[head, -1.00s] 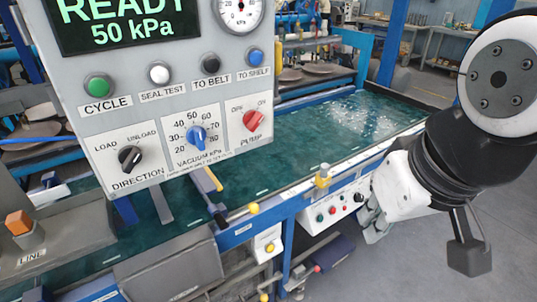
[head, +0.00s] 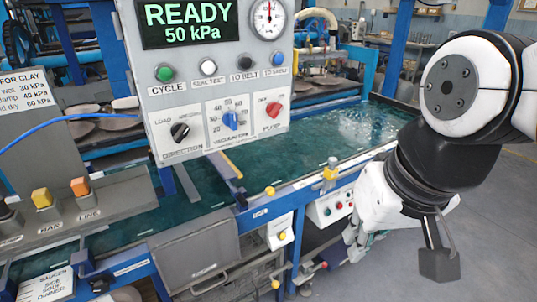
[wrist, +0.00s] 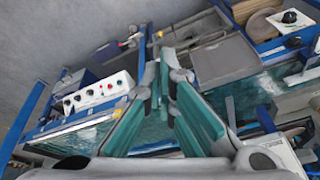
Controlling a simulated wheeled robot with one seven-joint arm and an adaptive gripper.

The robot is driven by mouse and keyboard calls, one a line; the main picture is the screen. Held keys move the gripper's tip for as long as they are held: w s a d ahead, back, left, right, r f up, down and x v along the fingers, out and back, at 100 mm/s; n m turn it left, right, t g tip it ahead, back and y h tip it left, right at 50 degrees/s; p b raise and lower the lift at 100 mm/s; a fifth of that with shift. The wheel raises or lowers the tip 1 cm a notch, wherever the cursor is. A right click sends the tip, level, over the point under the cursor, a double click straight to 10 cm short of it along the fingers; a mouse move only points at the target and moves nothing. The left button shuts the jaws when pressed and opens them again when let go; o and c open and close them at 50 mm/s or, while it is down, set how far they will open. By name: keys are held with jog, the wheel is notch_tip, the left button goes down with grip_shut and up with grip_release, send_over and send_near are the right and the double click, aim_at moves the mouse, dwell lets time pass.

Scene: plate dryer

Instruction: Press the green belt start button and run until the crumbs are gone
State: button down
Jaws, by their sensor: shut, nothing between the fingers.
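A white control box (head: 331,207) with small red, green and dark controls is fixed to the blue side frame of the belt.
A grey panel (head: 215,75) reading READY 50 kPa, with a green CYCLE button (head: 165,73), hangs at the front left. Orange and yellow switches (head: 80,187) stand at lower left. A yellow fitting (head: 330,173) sits on the belt rail. The floor at right is clear.

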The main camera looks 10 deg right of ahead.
jog(key=w+a+f+m+g+y+b, duration=0.4)
jog(key=w+f+m+y+b, duration=0.45)
jog(key=w+f, duration=0.65)
jog(key=w+d+f+m+t+y+b, duration=0.2)
jog(key=w+f+m+t+b, duration=0.25)
jog(key=w, duration=0.45)
jog(key=w+d+f+m+t+y+b, duration=0.25)
jog(key=w+f+m, duration=0.25)
jog(key=w+m, duration=0.3)
jog(key=w+d+f+m+t+h+b, duration=0.1)
jog(key=w+d+f+m+t+b, duration=0.3)
jog(key=d+m, duration=0.3)
jog(key=w+d+f+m+t+h+b, duration=0.1)
jog(key=w+d+f+m+t+b, duration=0.1)
jog(key=w+d+f+m+t, duration=0.4)
jog(key=d+f+m+t+h+b, duration=0.2)
jog(key=d+f+m+h, duration=0.3)
jog(key=d, duration=0.3)
jog(key=d+f+m+t+h+b, duration=0.2)
jog(key=d+f+m+h, duration=0.3)
jog(key=d+f+m, duration=0.2)
jog(key=d+m, duration=0.1)
jog(key=d, duration=0.1)
jog(key=shift+w+d+m+h, duration=0.3)
